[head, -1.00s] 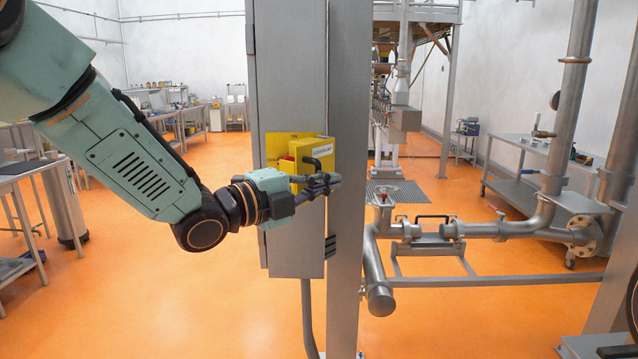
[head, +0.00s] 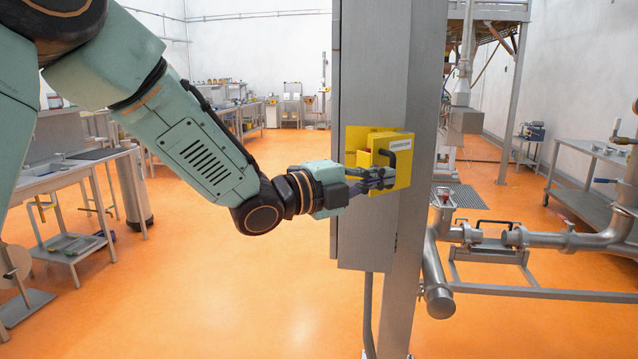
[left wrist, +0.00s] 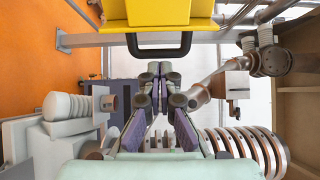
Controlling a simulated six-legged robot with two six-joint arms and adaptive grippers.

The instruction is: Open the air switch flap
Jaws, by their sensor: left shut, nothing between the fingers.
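The yellow air switch box (head: 401,181) is mounted on the side of the tall grey cabinet. Its flap carries a black handle (head: 401,146) and a pale label. In the left wrist view the yellow box (left wrist: 160,12) is at the top, with the black handle (left wrist: 158,52) hanging below it. My left gripper (head: 386,177) is shut and empty at the lower front of the box. In the left wrist view its closed fingertips (left wrist: 160,68) are just below the handle; I cannot tell whether they touch it. How far the flap stands open is unclear. My right gripper is not in view.
The grey cabinet (head: 362,225) and a post (head: 410,270) stand beside the box. Metal pipes (head: 575,240) run at the right. A sink bench (head: 60,175) is at the left. The orange floor (head: 230,290) in front is clear.

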